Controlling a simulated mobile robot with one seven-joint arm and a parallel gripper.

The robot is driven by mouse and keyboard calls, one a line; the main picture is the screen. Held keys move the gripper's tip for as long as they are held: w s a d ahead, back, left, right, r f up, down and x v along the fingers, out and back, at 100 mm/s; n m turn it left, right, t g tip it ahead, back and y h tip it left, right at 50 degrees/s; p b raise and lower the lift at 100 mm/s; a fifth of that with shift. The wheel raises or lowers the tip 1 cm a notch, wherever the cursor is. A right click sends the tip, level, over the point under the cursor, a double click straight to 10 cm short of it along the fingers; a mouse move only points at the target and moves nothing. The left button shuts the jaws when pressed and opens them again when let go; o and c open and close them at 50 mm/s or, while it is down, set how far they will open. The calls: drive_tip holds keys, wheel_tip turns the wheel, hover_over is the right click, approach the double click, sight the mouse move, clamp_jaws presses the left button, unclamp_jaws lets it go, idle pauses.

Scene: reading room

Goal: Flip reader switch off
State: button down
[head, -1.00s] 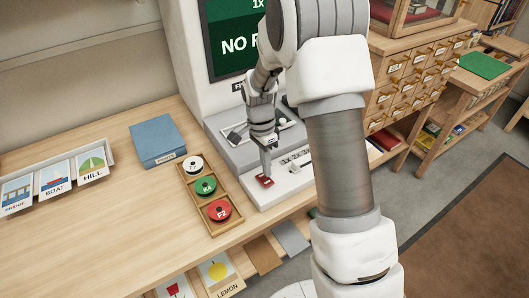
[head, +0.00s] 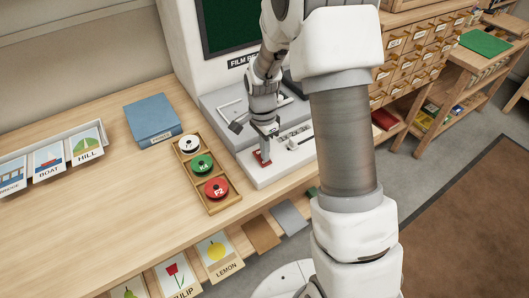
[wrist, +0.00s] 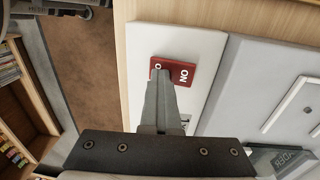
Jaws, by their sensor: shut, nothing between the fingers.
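The reader (head: 215,105) is a white machine on the table with a dark green, blank screen (head: 228,25). Its red rocker switch (head: 261,162) sits on the white front base. My gripper (head: 264,157) is shut and empty, pointing down. In the wrist view its fingertips (wrist: 159,76) are at the left end of the switch; I cannot tell whether they touch it.
A wooden tray (head: 222,206) with white, green and red film reels stands left of the reader base. A blue box (head: 152,117) and a rack of picture cards (head: 55,158) lie farther left. The table is clear in front of them.

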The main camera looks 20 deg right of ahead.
drive_tip(key=shift+f, duration=0.2)
drive_tip(key=shift+w+a+r, duration=0.1)
drive_tip(key=shift+w+a, duration=0.15)
drive_tip(key=shift+w, duration=0.55)
drive_tip(key=shift+r+p, duration=0.55)
drive_tip(key=shift+p, duration=0.05)
wheel_tip(320, 180, up, 13)
drive_tip(key=w+p, duration=0.1)
drive_tip(key=p, duration=0.2)
drive_tip(key=shift+a, duration=0.15)
